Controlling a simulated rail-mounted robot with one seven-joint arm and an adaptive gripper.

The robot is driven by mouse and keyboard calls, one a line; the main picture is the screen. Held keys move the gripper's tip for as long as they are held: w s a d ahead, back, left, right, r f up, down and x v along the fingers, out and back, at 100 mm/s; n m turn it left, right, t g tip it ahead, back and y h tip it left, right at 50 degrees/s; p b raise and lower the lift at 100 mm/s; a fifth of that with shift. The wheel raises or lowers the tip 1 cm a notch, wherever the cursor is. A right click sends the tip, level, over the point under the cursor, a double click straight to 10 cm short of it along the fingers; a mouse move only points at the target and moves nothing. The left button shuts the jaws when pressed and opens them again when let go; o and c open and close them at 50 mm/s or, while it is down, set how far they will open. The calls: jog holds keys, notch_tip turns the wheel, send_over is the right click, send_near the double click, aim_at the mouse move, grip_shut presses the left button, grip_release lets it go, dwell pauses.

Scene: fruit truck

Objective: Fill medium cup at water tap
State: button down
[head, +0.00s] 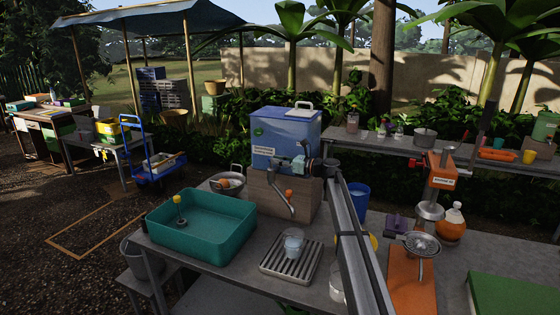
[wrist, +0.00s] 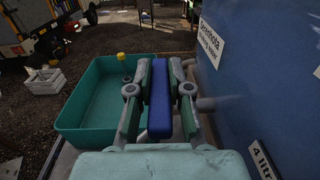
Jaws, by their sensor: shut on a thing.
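A clear cup (head: 293,242) stands upright on the slatted metal drip tray (head: 277,262), below the front of the blue water dispenser (head: 296,127). I cannot tell how much water is in it. My gripper (head: 291,163) is at the dispenser's front, above the cup. In the wrist view, my gripper (wrist: 160,112) is shut on a blue upright bar (wrist: 160,95), which looks like the tap's handle. The dispenser wall (wrist: 275,80) is close on the right there. A grey bent pipe (head: 281,196) hangs below my gripper in the head view. The cup is not visible in the wrist view.
A teal basin (head: 228,249) stands left of the tray; it also shows in the wrist view (wrist: 85,127). A metal bowl (head: 228,183) sits behind it. An orange juicer (head: 410,280) and a green board (head: 515,298) are at right. My arm crosses the table right of the tray.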

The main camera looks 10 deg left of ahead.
jog(key=c, duration=1)
grip_release()
jog(key=shift+a, duration=0.1)
jog(key=o, duration=0.9)
jog(key=shift+p+v, duration=0.55)
jog(key=shift+v, duration=3)
